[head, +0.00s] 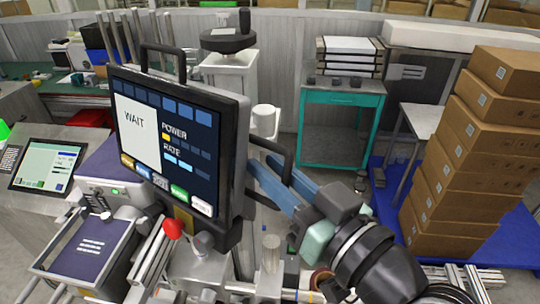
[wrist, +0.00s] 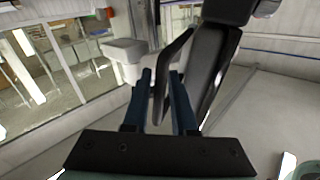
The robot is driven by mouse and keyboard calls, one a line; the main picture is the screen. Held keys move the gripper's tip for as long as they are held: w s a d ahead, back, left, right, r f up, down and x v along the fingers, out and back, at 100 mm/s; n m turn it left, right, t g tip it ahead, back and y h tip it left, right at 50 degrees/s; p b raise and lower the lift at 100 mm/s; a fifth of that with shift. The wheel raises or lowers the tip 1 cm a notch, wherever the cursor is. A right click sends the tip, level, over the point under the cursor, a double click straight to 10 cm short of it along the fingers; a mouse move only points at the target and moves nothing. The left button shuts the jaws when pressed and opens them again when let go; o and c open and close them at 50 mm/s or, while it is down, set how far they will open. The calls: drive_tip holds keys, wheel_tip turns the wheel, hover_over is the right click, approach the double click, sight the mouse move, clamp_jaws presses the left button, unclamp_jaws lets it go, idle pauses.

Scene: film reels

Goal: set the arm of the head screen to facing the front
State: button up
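The head screen (head: 165,150) is a dark-framed monitor showing "WAIT", "POWER" and "RATE", at the left centre of the head view. Its face is turned toward the camera and somewhat left. A black loop handle (head: 287,155) sticks out from its right side. My gripper (head: 268,172) reaches in from the lower right with two blue fingers, spread apart at this handle. In the wrist view, the black handle (wrist: 172,72) passes between the fingertips (wrist: 160,75), with gaps showing beside it. The gripper looks open; contact is unclear. The screen's arm is mostly hidden behind the screen.
A tablet (head: 47,166) and a blue-topped tray (head: 88,245) lie left of the screen.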

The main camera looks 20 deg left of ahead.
drive_tip(key=shift+w+a, duration=0.25)
clamp_jaws()
idle(1.4)
